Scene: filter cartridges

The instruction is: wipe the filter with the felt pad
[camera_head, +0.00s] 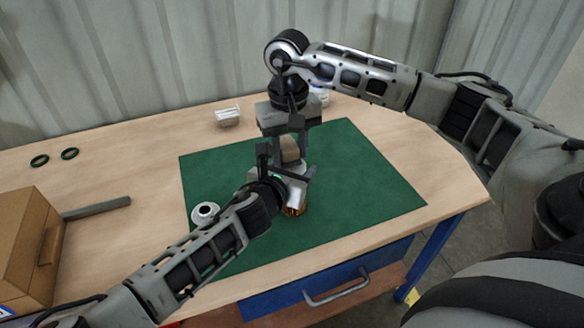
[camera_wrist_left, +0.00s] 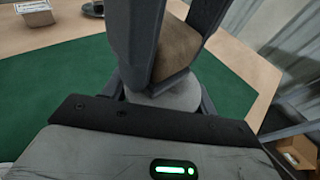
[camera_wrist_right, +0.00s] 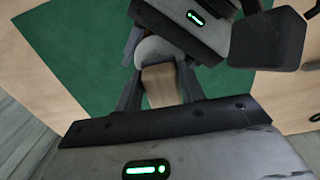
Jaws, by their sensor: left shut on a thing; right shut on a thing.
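The filter is a pale cylinder with a copper-coloured lower end (camera_head: 293,208), above the green mat (camera_head: 370,190). My left gripper (camera_head: 290,180) is shut on the filter; its pale round end shows in the left wrist view (camera_wrist_left: 178,97). My right gripper (camera_head: 290,142) points down from above, shut on the brown felt pad (camera_head: 290,150). The pad also shows between the right fingers in the right wrist view (camera_wrist_right: 160,84) and in the left wrist view (camera_wrist_left: 178,50). The pad is right at the filter's pale end; the fingers hide whether they touch.
A white round part with a dark centre (camera_head: 205,212) stands at the mat's left edge. A small white box (camera_head: 228,117) is behind the mat. Two dark rings (camera_head: 69,153), a grey bar (camera_head: 96,207) and a brown box (camera_head: 22,250) are left. The mat's right side is clear.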

